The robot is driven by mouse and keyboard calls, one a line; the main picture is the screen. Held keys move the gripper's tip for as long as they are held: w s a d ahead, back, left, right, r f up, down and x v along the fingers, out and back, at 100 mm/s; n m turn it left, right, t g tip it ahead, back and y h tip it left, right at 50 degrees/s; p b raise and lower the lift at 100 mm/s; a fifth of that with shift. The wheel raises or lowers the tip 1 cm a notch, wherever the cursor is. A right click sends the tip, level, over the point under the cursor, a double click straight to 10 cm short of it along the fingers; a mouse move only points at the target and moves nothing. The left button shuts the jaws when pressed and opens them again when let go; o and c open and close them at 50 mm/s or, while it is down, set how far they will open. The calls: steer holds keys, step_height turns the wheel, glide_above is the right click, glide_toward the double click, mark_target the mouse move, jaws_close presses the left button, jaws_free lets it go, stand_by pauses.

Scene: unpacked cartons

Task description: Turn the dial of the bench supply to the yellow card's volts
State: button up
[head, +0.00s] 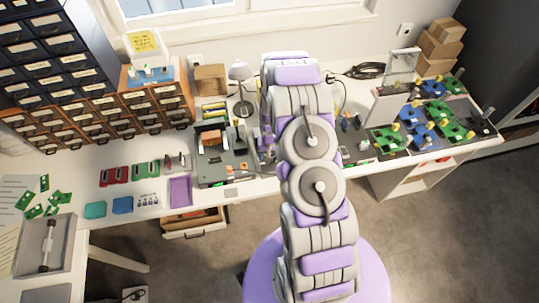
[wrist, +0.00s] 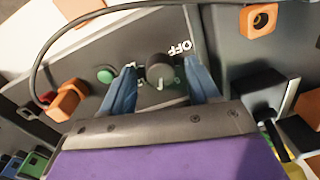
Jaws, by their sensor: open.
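The dial (wrist: 160,72) is a dark round knob on a grey panel of the bench supply (wrist: 88,50). An "OFF" mark shows upside down beside it; the other marks are partly covered. My gripper (wrist: 161,80) is open, with one blue finger on each side of the dial. I cannot tell whether the fingers touch it. In the head view my arm hides most of the supply and the dial. The yellow card (head: 143,42) stands at the back left above the drawers; its writing is too small to read.
A green button (wrist: 105,74) and orange terminals (wrist: 68,98) flank the dial. A dark cable (wrist: 85,17) arches over the panel. A grey tool tray (head: 225,172) stands left of my gripper. Green and blue circuit boards (head: 432,119) fill the right of the bench.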

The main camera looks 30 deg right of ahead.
steer(key=shift+r, duration=0.1)
step_height(320, 180, up, 17)
steer(key=shift+s+d+p, duration=0.15)
steer(key=shift+d+p, duration=0.25)
stand_by(0.7)
